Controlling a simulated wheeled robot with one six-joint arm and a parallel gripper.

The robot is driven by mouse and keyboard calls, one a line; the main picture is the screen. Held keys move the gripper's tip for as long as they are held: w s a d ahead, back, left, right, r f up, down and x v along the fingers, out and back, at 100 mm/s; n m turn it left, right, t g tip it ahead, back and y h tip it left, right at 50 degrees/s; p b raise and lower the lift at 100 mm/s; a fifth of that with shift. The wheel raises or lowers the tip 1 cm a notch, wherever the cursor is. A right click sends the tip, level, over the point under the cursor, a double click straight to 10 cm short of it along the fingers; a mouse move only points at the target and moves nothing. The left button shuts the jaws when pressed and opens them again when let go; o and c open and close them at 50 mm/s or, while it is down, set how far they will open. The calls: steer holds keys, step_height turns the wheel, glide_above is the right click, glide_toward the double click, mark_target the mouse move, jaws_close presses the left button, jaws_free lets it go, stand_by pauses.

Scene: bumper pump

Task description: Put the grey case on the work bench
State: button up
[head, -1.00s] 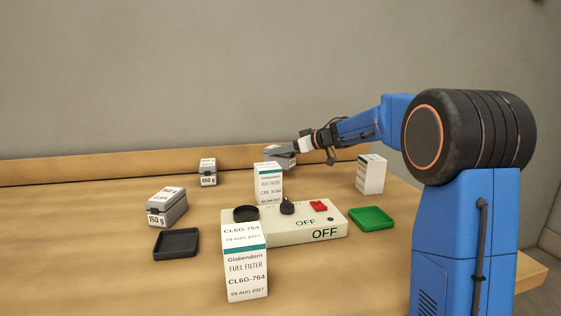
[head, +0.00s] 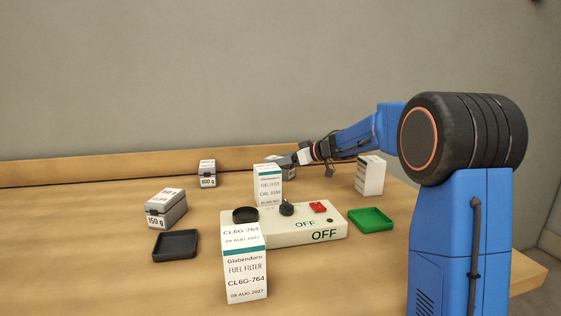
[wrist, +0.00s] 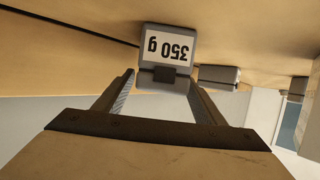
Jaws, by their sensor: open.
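A grey case labelled 350 g (wrist: 166,50) shows upside down in the wrist view, ahead of my gripper (wrist: 162,82). My gripper is open and empty, and its two fingers point at the case. In the head view my gripper (head: 284,160) is low over the back of the work bench (head: 100,210), behind a white fuel filter box (head: 268,186). That box and my gripper hide most of the case there. Other grey cases stand on the bench: one labelled 150 g (head: 166,209) at the left and one (head: 207,174) at the back.
A pump block (head: 300,236) marked OFF stands mid-bench, with a black tray (head: 175,245) to its left and a green tray (head: 371,218) to its right. White boxes stand at the front (head: 245,264) and right (head: 370,176). A wooden ledge (head: 90,171) runs along the back.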

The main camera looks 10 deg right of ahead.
steer(key=shift+r, duration=0.15)
steer(key=shift+v, duration=3.7)
